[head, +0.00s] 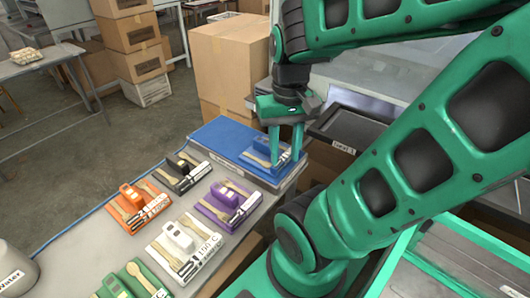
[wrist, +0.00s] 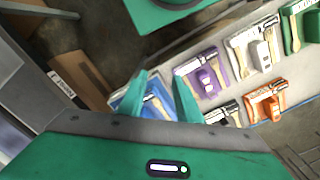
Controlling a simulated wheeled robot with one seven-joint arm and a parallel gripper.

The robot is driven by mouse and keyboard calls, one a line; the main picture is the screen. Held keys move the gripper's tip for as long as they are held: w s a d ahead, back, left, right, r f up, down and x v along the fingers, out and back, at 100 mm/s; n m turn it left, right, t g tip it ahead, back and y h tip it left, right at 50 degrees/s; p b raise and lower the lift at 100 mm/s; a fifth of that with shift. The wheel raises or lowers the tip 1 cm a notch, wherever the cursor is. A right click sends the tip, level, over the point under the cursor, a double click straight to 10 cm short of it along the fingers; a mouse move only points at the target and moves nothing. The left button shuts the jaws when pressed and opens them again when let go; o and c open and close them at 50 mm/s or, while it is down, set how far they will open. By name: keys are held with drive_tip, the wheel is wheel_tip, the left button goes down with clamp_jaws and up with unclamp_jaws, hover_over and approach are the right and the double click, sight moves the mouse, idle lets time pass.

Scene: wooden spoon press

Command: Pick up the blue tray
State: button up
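The blue tray (head: 262,153), holding wooden utensils and a white label, sits on the right part of a blue-topped surface (head: 218,134). In the wrist view the blue tray (wrist: 155,112) shows between and left of the fingers. My gripper (head: 285,143) points down over the tray with its two green fingers spread apart. It also shows open in the wrist view (wrist: 163,92). The fingers hide part of the tray, and I cannot tell whether they touch it.
Purple (head: 227,204), black (head: 181,172), orange (head: 138,205), white (head: 184,250) and green (head: 130,281) trays sit on the bench to the left and front. A dark labelled bin (head: 345,128) stands right of the gripper. Cardboard boxes (head: 228,62) stand behind.

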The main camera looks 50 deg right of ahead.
drive_tip(key=o, duration=0.3)
drive_tip(key=shift+d, duration=0.1)
drive_tip(key=o, duration=0.6)
drive_tip(key=shift+s+r, duration=0.25)
drive_tip(key=shift+s, duration=0.25)
drive_tip(key=shift+c, duration=0.2)
drive_tip(key=o, duration=0.5)
drive_tip(key=shift+d+r+n, duration=0.15)
drive_tip(key=shift+d+n, duration=0.1)
drive_tip(key=shift+n, duration=0.25)
drive_tip(key=n, duration=2.5)
approach(265, 142)
drive_tip(key=shift+s, duration=0.25)
drive_tip(key=shift+f, duration=0.4)
drive_tip(key=shift+w+f, duration=0.15)
drive_tip(key=shift+f, duration=4.85)
